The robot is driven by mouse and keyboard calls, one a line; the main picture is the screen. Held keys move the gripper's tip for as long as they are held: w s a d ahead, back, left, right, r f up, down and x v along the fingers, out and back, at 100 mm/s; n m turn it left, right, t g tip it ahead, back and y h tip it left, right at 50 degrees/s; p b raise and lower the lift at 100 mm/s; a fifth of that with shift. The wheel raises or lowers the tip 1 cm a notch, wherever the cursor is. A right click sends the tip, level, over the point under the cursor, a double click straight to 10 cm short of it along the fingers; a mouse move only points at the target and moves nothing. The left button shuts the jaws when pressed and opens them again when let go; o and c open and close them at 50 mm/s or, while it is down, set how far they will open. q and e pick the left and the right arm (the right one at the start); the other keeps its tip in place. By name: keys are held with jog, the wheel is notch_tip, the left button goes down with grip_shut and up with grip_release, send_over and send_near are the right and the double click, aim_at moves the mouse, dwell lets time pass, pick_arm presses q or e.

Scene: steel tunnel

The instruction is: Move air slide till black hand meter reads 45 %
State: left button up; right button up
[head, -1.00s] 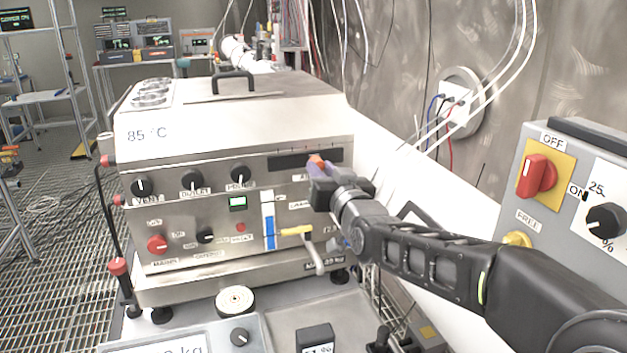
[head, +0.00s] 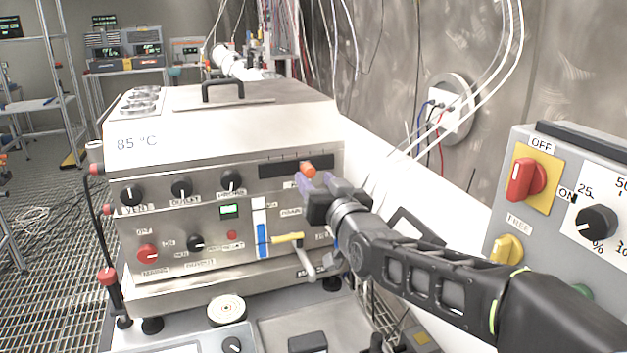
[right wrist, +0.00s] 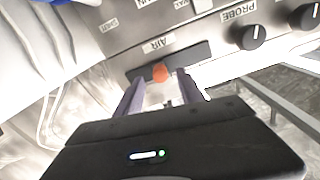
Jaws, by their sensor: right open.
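The air slide is a dark slot (head: 277,169) with an orange knob (head: 308,170) on the upper right of the steel machine's front. The knob stands toward the slot's right end. In the right wrist view the slot (right wrist: 196,57) has the label AIR, and the knob (right wrist: 160,73) sits between the fingertip lines. My right gripper (head: 306,185) is open just before the knob; its purple fingers (right wrist: 161,84) flank it, with contact unclear. A black box (head: 308,342), likely the hand meter, is cut by the bottom edge, its reading hidden. My left gripper is out of view.
The steel machine (head: 215,125) has several black dials, a blue-and-white gauge (head: 261,228) and a yellow-handled lever (head: 288,238) below the slot. A grey panel (head: 520,215) with red and yellow switches stands at the right. A round disc (head: 227,309) lies in front.

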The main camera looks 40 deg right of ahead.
jog(key=b+v, duration=0.1)
jog(key=v, duration=0.4)
jog(key=shift+s+a, duration=0.1)
jog(key=shift+s, duration=0.15)
dwell(0.3)
